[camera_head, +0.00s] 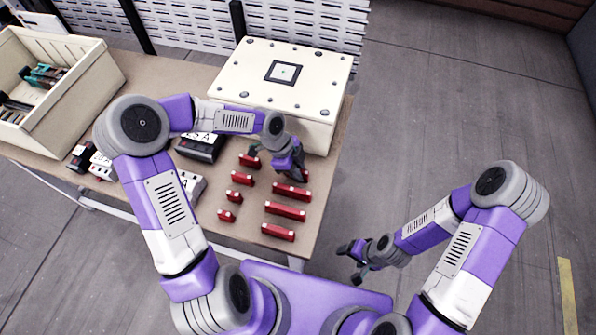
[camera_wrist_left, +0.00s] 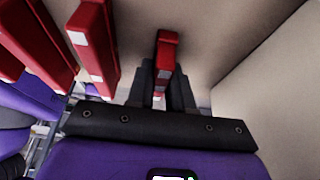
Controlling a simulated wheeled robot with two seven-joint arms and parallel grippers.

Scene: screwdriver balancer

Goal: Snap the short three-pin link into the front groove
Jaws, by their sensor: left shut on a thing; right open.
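My left gripper (camera_head: 293,176) is low over the table's right part, near the cream box. In the left wrist view, its dark fingers (camera_wrist_left: 168,92) are shut on a red link (camera_wrist_left: 167,52). The link's pins and full length are hidden, so I cannot tell which link it is. Other red links lie in two columns, shorter ones (camera_head: 236,197) on the left and longer ones (camera_head: 285,211) on the right. My right gripper (camera_head: 352,262) is open and empty, off the table's right front edge. I cannot make out the front groove.
The cream box (camera_head: 318,85) with a black square frame stands at the back right of the table (camera_head: 165,78). Black units with white labels (camera_head: 200,147) stand left of the links. A cream bin (camera_head: 60,100) with tools is at the far left. Open floor lies right of the table.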

